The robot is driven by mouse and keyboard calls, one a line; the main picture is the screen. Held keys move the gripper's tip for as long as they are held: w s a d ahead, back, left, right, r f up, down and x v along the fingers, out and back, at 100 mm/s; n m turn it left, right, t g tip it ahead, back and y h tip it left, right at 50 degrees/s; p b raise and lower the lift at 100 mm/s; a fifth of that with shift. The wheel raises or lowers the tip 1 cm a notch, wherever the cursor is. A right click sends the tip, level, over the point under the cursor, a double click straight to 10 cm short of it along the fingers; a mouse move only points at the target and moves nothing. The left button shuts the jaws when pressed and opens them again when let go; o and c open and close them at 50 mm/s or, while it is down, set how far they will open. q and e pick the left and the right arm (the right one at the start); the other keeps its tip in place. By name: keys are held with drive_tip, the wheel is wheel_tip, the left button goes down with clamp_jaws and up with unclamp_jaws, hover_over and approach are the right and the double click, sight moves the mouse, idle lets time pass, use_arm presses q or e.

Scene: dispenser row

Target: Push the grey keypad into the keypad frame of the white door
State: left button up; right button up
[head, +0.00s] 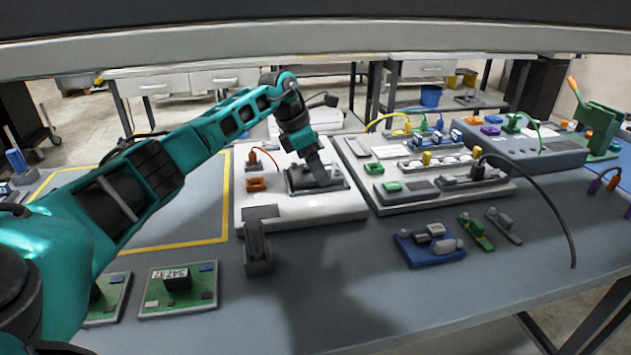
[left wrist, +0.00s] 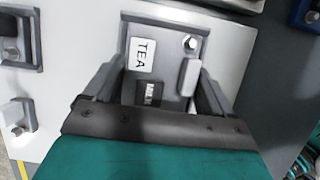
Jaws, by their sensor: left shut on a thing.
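The white door (head: 345,207) lies flat on the table as a white panel. The grey keypad frame (head: 342,186) is on its right half, under my left gripper (head: 318,180). In the left wrist view, my gripper's two fingers (left wrist: 160,85) are shut on the sides of the grey keypad (left wrist: 170,62), which bears TEA and MILK labels, a round knob and a pale raised bar. A darker grey rim (left wrist: 165,17) shows past its far edge. The keypad is at the frame, but I cannot tell how deep it sits. My right gripper is not in view.
Orange parts (head: 257,184) sit on the door's left side, and a grey holder (head: 258,258) stands at its front edge. Another white panel (head: 420,200) with several parts is close on the right. Green boards (head: 178,290) lie front left. The front middle of the table is clear.

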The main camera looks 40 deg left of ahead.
use_arm(q)
drive_tip(key=shift+s+f, duration=0.1)
drive_tip(key=shift+f, duration=0.2)
